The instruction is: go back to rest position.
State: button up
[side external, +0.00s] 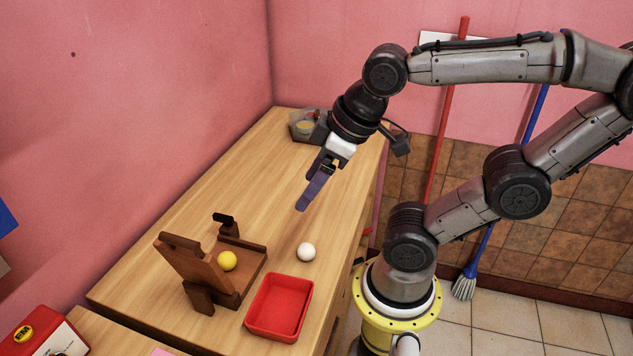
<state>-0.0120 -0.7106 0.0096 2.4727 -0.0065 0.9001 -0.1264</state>
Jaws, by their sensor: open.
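My gripper (309,192) hangs above the wooden counter, pointing down and a little left. It is open, and I see nothing held in it. Its fingers overlap from this side, so the gap between them is hard to see. A white ball (306,252) lies on the counter below the gripper, apart from it. A yellow ball (227,261) rests in a brown wooden holder (191,250) with a raised, tilted panel. A red tray (264,325) stands in front of the white ball and looks empty.
The wooden counter (225,185) is clear to the left of my gripper. A grey container (301,127) stands at the back, partly behind my wrist. Pink walls border the counter. A red-and-white box (48,338) is at the lower left. Broom handles lean on the wall behind my arm.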

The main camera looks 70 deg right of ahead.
jog(key=shift+s+f+m, duration=0.1)
jog(key=shift+s+m, duration=0.3)
jog(key=shift+m, duration=0.4)
